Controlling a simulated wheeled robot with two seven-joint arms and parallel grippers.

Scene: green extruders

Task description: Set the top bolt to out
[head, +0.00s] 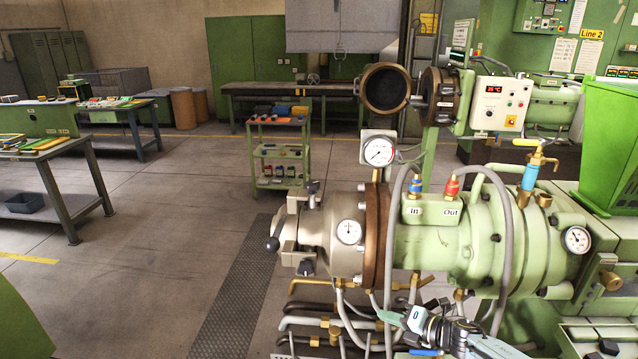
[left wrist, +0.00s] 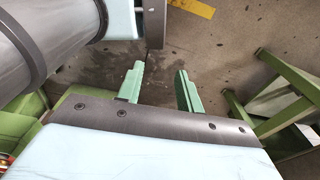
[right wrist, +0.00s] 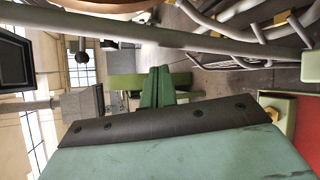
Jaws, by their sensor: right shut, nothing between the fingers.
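The near green extruder (head: 420,235) stands at the right of the head view, with a metal end piece at its left. The top bolt (head: 313,188) is a dark knob at the upper edge of that end piece. My right gripper (head: 388,317) is low in front of the extruder, below and right of the bolt, and apart from it. Its green fingers are together and empty in the right wrist view (right wrist: 158,86). My left gripper (left wrist: 160,88) is open and empty above the floor in the left wrist view; it is not in the head view.
Hoses and pipes (head: 330,325) run below the extruder. A green trolley (head: 279,150) stands behind.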

